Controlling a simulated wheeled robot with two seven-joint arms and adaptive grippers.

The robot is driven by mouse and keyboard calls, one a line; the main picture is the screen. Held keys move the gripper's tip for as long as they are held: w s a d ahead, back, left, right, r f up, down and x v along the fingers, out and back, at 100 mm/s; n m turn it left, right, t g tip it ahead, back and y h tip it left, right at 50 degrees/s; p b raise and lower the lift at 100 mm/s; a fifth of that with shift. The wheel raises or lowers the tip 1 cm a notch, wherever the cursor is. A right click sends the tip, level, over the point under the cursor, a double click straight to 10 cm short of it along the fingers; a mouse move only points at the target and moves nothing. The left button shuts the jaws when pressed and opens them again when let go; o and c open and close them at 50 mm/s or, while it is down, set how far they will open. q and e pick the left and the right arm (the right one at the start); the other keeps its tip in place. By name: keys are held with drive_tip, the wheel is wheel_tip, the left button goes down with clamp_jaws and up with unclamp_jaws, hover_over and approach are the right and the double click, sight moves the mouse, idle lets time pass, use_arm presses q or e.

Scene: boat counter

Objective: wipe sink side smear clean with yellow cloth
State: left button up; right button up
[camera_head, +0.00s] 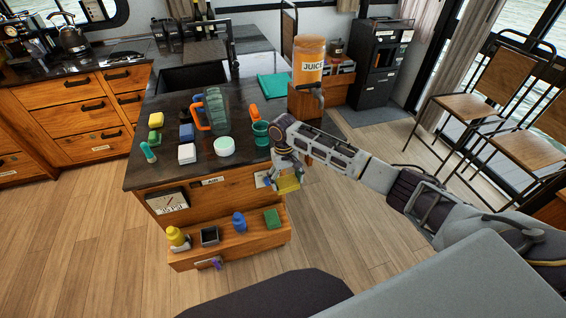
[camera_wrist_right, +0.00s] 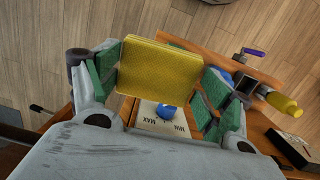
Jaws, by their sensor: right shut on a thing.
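My right gripper (camera_head: 284,178) is beside the front right corner of the dark counter (camera_head: 160,180), below its top. It is shut on the yellow cloth (camera_head: 289,184), a flat folded block. In the right wrist view the cloth (camera_wrist_right: 160,67) sits between the green finger pads of the right gripper (camera_wrist_right: 160,80). The dark sink (camera_head: 192,77) is at the back of the counter, away from the cloth. I cannot make out a smear beside it. My left gripper is not in view.
A glass pitcher (camera_head: 215,108), a white round tub (camera_head: 224,146), a teal cup (camera_head: 261,133) and small blocks crowd the counter. A teal cloth (camera_head: 273,87) lies towards the back right. A low shelf (camera_head: 225,243) holds bottles. A juice dispenser (camera_head: 309,62) stands behind. Open floor lies right.

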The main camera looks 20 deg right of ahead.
drive_tip(key=s+f, duration=1)
drive_tip(key=s, duration=0.2)
drive_tip(key=shift+a+f, duration=0.25)
drive_tip(key=shift+a, duration=0.15)
drive_tip(key=shift+w, duration=0.1)
